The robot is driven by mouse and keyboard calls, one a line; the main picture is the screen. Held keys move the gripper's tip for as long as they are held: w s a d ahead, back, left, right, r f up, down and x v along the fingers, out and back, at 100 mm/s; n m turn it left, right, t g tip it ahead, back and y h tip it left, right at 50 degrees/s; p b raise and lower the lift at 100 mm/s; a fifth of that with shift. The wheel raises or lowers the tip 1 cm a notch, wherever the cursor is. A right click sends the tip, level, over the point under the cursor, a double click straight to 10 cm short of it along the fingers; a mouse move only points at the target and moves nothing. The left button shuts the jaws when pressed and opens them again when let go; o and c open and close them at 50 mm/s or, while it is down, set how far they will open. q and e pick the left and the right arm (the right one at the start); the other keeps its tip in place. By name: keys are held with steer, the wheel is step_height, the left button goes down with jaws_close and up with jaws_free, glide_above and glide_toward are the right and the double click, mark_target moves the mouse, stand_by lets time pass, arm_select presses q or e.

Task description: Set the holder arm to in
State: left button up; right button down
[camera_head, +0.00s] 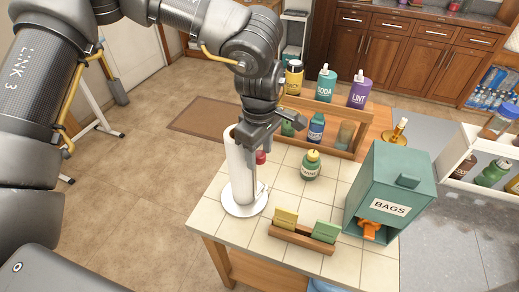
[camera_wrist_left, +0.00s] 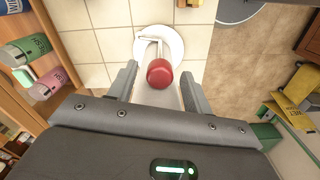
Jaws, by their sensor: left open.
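A paper towel holder stands on the tiled table top, with a white roll (camera_head: 241,172) upright on a round white base (camera_head: 245,206). A red knob (camera_head: 260,157) shows beside the roll, just under my left gripper (camera_head: 258,140). A thin holder arm stands at the roll's right side, partly hidden. In the left wrist view the red knob (camera_wrist_left: 160,73) lies between the two open fingers of my left gripper (camera_wrist_left: 159,76), with the white base (camera_wrist_left: 174,42) beyond. I cannot tell whether a finger touches the knob. My right gripper is not in view.
A wooden rack with bottles (camera_head: 327,84) stands behind the holder. A green bottle (camera_head: 311,166), a wooden block with sponges (camera_head: 303,236) and a teal BAGS box (camera_head: 388,185) stand to the right. Bare tiles (camera_head: 280,188) lie between them and the holder.

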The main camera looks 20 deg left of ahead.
arm_select(q)
steer(key=shift+f, duration=0.15)
steer(key=c, duration=1)
steer(key=shift+d+n, duration=0.3)
steer(key=shift+n, duration=0.3)
steer(key=o, duration=1)
step_height(320, 180, up, 11)
steer(key=b, duration=0.1)
